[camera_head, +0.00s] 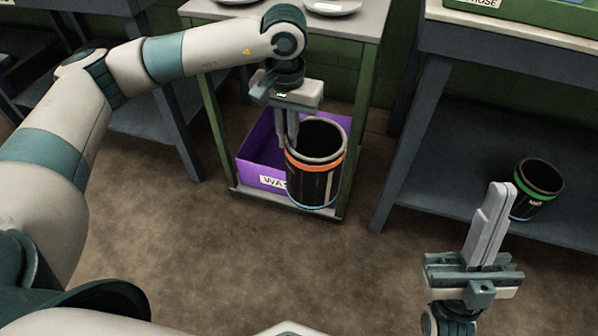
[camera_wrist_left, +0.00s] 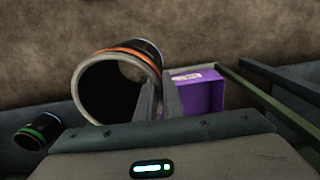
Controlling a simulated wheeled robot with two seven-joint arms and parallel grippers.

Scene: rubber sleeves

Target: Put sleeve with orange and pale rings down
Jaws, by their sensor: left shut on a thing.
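The black sleeve with an orange ring and pale rings (camera_head: 314,185) is upright in the head view, in front of the purple bin. My left gripper (camera_head: 287,143) points down and is shut on the sleeve's wall at its left side. In the left wrist view, the sleeve (camera_wrist_left: 110,88) shows its open mouth, with my left gripper's fingers (camera_wrist_left: 163,100) at its rim. The sleeve hides part of the bin and its label. I cannot tell whether its bottom touches anything. My right gripper (camera_head: 491,222) is shut and empty at the lower right.
The purple bin (camera_head: 254,157), labelled "WA...", stands on the low shelf of a green-framed stand (camera_head: 213,110). Another black sleeve with a green ring (camera_head: 534,190) stands on a dark lower shelf (camera_head: 440,175) at right. Open brown floor lies in front.

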